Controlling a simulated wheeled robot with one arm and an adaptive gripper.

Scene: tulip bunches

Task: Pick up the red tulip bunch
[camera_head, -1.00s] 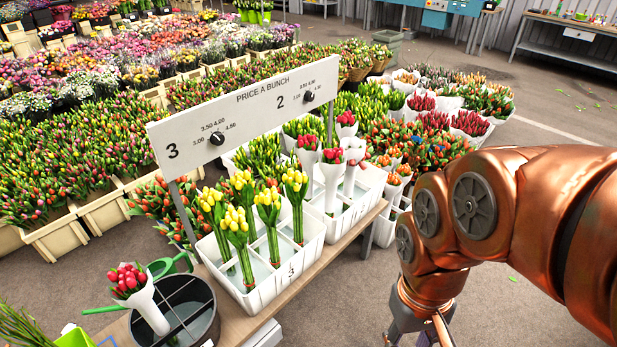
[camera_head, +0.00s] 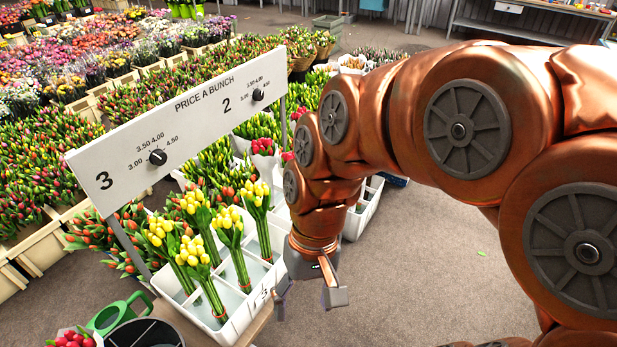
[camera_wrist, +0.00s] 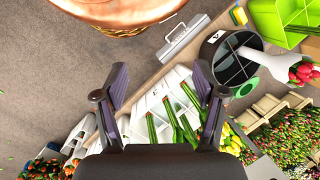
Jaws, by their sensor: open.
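A red tulip bunch (camera_head: 72,340) is cut off at the lower left of the head view. The wrist view shows this red tulip bunch (camera_wrist: 303,72) at the right, its white wrap leaning out of a dark divided bucket (camera_wrist: 232,66). More red tulips in white wraps (camera_head: 262,147) stand in the crate marked 2, partly hidden behind my arm. My gripper (camera_head: 308,296) is open and empty, beside the front corner of the white crate marked 3 (camera_head: 262,298). In the wrist view my gripper (camera_wrist: 160,85) has its fingers spread over that crate, apart from any red bunch.
Yellow tulip bunches (camera_head: 228,228) stand in crate 3. A price board (camera_head: 180,130) rises behind the crates. A green watering can (camera_head: 118,314) is beside the bucket (camera_head: 145,333). A grey box (camera_wrist: 184,38) and a green crate (camera_wrist: 285,25) lie near the bench.

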